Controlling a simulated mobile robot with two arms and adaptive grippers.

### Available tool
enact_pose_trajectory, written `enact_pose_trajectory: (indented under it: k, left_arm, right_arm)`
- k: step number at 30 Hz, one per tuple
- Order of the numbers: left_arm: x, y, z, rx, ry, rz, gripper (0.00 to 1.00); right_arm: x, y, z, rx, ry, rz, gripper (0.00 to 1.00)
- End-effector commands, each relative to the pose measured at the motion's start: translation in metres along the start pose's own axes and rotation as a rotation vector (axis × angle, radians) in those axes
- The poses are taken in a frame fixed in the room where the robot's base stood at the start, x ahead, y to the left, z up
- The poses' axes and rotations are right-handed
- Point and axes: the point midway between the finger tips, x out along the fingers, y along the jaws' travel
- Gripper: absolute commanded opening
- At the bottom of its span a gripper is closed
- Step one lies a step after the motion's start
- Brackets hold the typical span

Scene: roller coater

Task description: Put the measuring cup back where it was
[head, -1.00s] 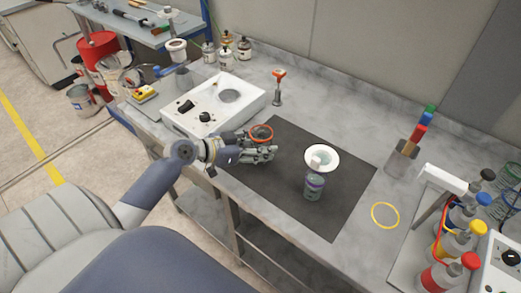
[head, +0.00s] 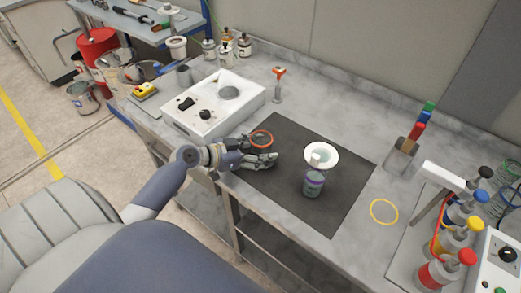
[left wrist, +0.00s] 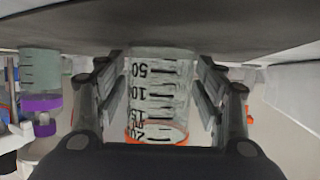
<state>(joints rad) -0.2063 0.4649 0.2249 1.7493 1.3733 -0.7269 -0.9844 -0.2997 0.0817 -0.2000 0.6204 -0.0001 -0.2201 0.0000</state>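The measuring cup (head: 262,138) is clear with an orange-red rim. In the head view it is over the left edge of the dark mat, partly hidden by my left gripper (head: 262,160). In the left wrist view, the cup (left wrist: 157,92) stands between the two fingers (left wrist: 160,90), its black scale showing upside down. My right gripper is not in view.
On the dark mat (head: 335,218), a purple-banded jar (head: 313,186) with a white funnel cup (head: 321,156) stands right of my gripper. A white device (head: 213,105) is behind left. A yellow ring (head: 384,212) and several bottles (head: 447,243) are at right.

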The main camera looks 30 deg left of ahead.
Motion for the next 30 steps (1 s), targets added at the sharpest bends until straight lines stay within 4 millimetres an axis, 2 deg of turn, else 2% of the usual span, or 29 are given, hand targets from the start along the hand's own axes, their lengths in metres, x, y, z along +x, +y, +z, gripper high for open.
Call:
enact_pose_trajectory:
  k: [12, 14, 30]
  left_arm:
    - [-0.002, 0.0, -0.004, -0.002, 0.0, 0.0, 0.67]
    - [-0.006, 0.0, -0.001, 0.0, -0.002, -0.001, 0.67]
    - [-0.097, 0.001, 0.0, -0.001, -0.002, 0.0, 0.67]
  right_arm:
    - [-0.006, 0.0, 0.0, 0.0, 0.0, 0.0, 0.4]
    - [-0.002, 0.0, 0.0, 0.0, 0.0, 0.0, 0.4]
    - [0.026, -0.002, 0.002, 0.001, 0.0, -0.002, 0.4]
